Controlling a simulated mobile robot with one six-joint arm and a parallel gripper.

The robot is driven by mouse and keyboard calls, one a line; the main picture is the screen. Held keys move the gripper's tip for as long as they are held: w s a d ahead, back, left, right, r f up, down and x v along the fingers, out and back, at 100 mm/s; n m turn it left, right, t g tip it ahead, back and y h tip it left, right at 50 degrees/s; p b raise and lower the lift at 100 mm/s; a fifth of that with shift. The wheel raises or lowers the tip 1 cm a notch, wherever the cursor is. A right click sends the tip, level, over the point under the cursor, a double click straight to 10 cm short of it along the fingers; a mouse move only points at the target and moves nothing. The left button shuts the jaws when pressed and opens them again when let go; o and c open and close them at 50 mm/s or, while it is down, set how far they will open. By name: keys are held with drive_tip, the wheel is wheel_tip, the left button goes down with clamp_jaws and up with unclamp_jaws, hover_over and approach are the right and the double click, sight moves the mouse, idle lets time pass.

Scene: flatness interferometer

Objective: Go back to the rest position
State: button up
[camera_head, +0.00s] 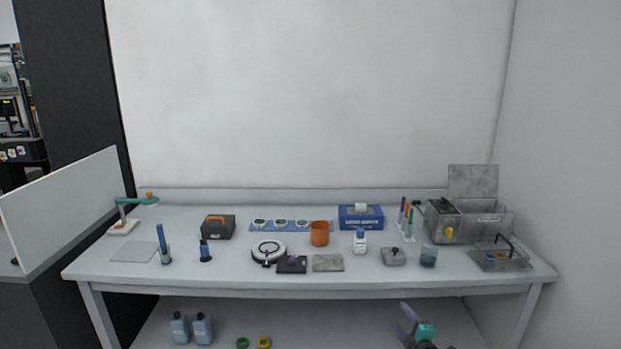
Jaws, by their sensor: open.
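My gripper (404,320) shows at the bottom of the head view, right of the middle. Its two purple fingers stand apart with nothing visible between them. The teal part of my arm shows beside them, and the rest is cut off by the lower picture edge. The gripper appears below the front edge of the workbench (200,277) and in front of its lower shelf. It looks clear of the things on the bench top.
On the bench, a grey machine with a raised lid (470,222) stands right. An orange cup (319,234), a blue box (361,217) and a lamp (138,202) stand along it. Blue bottles (180,328) are on the shelf. A white partition (62,210) stands left.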

drive_tip(key=s+a+f+m+g+h, duration=0.2)
drive_tip(key=s+a+f+m+g, duration=0.1)
drive_tip(key=s+f, duration=0.55)
drive_tip(key=s+a+f+m+g+h, duration=0.1)
drive_tip(key=s+a+f+m+g, duration=0.25)
drive_tip(key=s+f, duration=0.45)
drive_tip(key=s+a+f+m+g+h, duration=0.2)
drive_tip(key=s+f+m+g, duration=0.15)
drive_tip(key=s+f, duration=0.5)
drive_tip(key=s+a+f+m+g, duration=0.1)
drive_tip(key=s+f+m+g, duration=0.15)
drive_tip(key=s, duration=0.45)
drive_tip(key=s+a+f+m+g, duration=0.1)
drive_tip(key=s+a+f+g, duration=0.15)
drive_tip(key=s, duration=0.55)
drive_tip(key=s+a+r+m+g+y, duration=0.2)
drive_tip(key=s+g, duration=0.4)
drive_tip(key=s, duration=0.7)
drive_tip(key=shift+s+a+r+m+g, duration=0.2)
drive_tip(key=shift+a+r+m+g, duration=0.2)
drive_tip(key=shift+r+m, duration=0.15)
